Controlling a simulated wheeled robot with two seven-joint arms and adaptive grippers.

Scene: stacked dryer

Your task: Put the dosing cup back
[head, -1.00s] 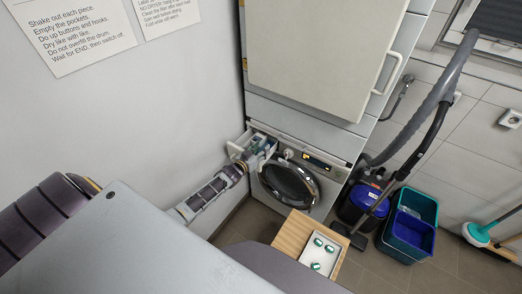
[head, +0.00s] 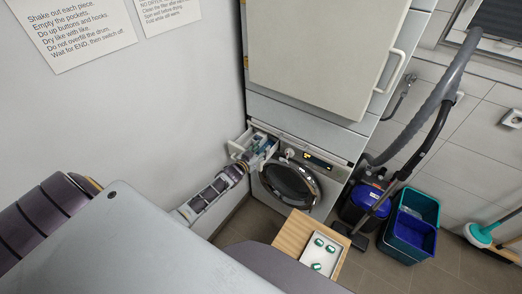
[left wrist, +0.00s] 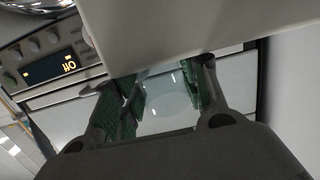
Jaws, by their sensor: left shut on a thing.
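The dosing cup (left wrist: 168,100) is pale, bluish and see-through in the left wrist view. My left gripper (left wrist: 162,88) is shut on it, with its green pads on either side. In the head view the left gripper (head: 260,152) is at the open drawer (head: 240,145) at the upper left of the lower machine (head: 290,184). The cup is too small and covered to make out clearly there. I cannot tell whether the cup touches the drawer. A pale panel covers the upper part of the wrist view. My right gripper is not in view.
A wooden stand (head: 290,236) with a white tray (head: 308,263) holding green-and-white capsules is in front of the machine. A vacuum cleaner (head: 364,200) and bins (head: 408,235) stand to the right. The wall (head: 190,90) is close on the left of my arm.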

